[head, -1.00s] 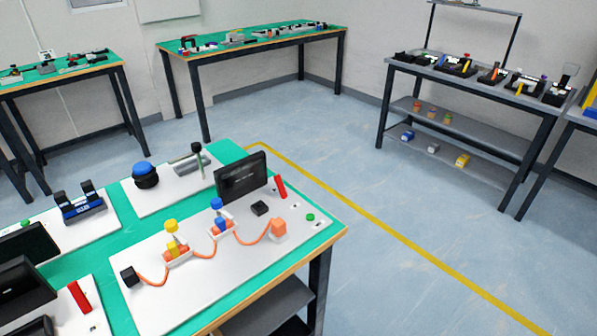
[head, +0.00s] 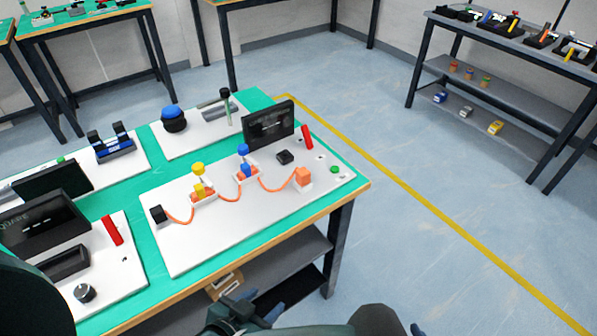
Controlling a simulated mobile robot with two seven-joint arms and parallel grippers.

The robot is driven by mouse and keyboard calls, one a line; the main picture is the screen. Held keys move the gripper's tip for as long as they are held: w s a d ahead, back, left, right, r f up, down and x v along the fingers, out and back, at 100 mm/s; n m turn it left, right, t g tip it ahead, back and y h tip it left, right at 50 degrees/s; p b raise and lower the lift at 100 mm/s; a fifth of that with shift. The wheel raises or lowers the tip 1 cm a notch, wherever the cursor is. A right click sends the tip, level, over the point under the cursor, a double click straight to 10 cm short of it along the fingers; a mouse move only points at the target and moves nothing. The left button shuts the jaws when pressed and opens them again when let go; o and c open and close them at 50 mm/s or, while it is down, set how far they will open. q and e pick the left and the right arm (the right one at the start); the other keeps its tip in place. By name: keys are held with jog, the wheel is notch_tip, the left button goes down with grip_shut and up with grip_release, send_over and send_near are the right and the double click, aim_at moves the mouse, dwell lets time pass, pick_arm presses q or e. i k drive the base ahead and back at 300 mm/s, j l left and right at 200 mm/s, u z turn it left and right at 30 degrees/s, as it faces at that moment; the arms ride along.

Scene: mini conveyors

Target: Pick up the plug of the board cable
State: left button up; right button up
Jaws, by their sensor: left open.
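The board cable (head: 276,189) is a thin orange cord on the white board (head: 215,235). It runs from a black block (head: 158,215) past a yellow-topped clip (head: 199,187) and a blue-topped clip (head: 244,168). Its right end meets an orange block-shaped plug (head: 303,176) on a pale base near the board's right end. My left gripper (head: 256,308) is open at the bottom edge, partly cut off, in front of the table and well apart from the plug. I cannot make out my right gripper.
A black screen (head: 268,126), a small black block (head: 285,157), a red bar (head: 307,137) and a green button (head: 334,169) stand around the plug. The green table edge (head: 358,186) is close to its right. Dark shelves (head: 290,285) are below. Open floor lies to the right.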

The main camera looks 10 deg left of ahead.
aim_at(302, 174)
jog(key=i+l+u, duration=0.1)
jog(key=u, duration=0.3)
jog(key=l+u, duration=0.2)
jog(key=u, duration=0.2)
jog(key=i+l+u, duration=0.1)
jog(key=l+u, duration=0.15)
jog(key=u, duration=0.2)
jog(key=l+u, duration=0.45)
jog(key=l, duration=0.55)
